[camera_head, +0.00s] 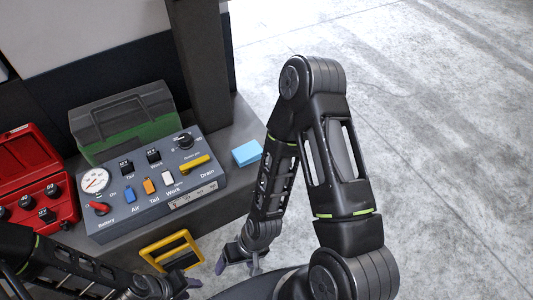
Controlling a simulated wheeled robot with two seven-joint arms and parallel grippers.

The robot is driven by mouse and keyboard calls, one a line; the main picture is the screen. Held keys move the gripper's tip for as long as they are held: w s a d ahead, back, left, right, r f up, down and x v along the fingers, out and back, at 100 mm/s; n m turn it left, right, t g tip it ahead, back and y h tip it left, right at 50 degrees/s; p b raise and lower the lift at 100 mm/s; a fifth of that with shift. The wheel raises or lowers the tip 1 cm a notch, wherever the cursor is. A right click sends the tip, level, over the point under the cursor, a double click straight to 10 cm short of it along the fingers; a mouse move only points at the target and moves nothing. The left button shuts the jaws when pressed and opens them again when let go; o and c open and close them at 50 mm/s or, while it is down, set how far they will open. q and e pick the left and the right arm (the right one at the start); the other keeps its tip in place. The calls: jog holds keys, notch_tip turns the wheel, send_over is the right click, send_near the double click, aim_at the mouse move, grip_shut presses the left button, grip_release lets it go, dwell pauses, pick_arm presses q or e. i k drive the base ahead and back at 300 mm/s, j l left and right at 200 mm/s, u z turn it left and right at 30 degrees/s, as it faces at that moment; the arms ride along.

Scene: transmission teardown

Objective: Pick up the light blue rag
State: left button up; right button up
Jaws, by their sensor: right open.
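The light blue rag (246,153) is a small flat folded block lying on the dark bench top, right of the control panel. My right arm comes down from the right, and its gripper (238,266) hangs below the rag in the picture, clear of it, open and empty. My left gripper (190,285) is at the bottom edge, well away from the rag. It is partly cut off, and I cannot tell whether its jaws are open.
A grey control panel (150,215) with switches, knobs and a gauge stands left of the rag. Behind it is a green and grey toolbox (125,120). A red case (30,180) sits at far left. A dark post (200,65) rises behind. A yellow frame (170,248) is on the bench front.

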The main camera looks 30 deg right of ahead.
aim_at(249, 152)
jog(key=z, duration=0.85)
